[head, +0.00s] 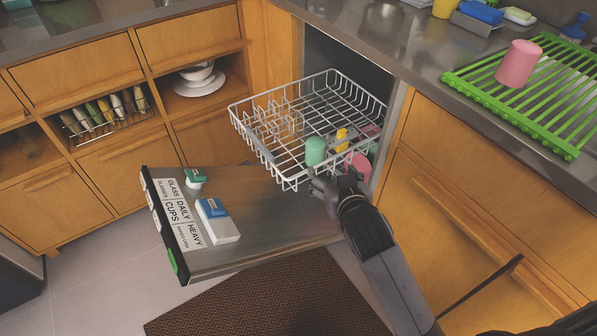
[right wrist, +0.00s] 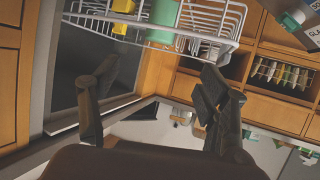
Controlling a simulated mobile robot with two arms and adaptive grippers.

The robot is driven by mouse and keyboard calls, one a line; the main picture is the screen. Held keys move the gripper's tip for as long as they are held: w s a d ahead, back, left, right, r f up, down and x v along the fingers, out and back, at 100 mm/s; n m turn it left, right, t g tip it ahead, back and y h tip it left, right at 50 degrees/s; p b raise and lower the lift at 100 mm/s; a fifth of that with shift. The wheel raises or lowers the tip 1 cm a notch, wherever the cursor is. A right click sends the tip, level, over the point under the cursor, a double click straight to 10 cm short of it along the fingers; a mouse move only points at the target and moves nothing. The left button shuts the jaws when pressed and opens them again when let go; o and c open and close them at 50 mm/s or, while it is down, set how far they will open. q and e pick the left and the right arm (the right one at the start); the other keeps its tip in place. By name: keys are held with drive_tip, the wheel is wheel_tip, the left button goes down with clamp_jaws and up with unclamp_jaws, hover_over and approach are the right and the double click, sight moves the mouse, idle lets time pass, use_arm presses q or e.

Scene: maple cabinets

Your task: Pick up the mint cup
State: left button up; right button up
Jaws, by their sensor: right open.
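The mint cup (head: 315,151) sits in the white wire dishwasher rack (head: 285,184), near its front right part. It shows in the right wrist view as a green shape (right wrist: 164,12) at the top edge, partly cut off and behind the rack wires. My right gripper (head: 330,184) is just below and in front of the cup, near the rack's front edge, and apart from the cup. In the right wrist view its two fingers (right wrist: 155,80) are spread with nothing between them. My left gripper is not in view.
A yellow item (head: 342,134) and a pink cup (head: 357,163) are close to the mint cup. The open dishwasher door (head: 262,225) lies below the rack. Another pink cup (head: 517,64) stands on the green drying mat (head: 478,91) on the right counter.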

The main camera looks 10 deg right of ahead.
drive_tip(key=b, duration=0.3)
approach(317, 145)
drive_tip(key=x, duration=0.4)
drive_tip(key=shift+a+f, duration=0.1)
drive_tip(key=shift+a, duration=0.05)
drive_tip(key=shift+w+f, duration=0.3)
drive_tip(key=shift+w, duration=0.35)
drive_tip(key=b+x, duration=0.1)
drive_tip(key=x, duration=0.3)
drive_tip(key=shift+w+f, duration=0.25)
drive_tip(key=shift+w, duration=0.05)
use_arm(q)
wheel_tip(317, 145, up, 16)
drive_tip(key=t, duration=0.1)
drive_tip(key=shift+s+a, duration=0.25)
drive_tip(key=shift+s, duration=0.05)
use_arm(e)
drive_tip(key=shift+c, duration=0.5)
drive_tip(key=c, duration=1.2)
drive_tip(key=shift+c, duration=0.2)
drive_tip(key=shift+r, duration=0.2)
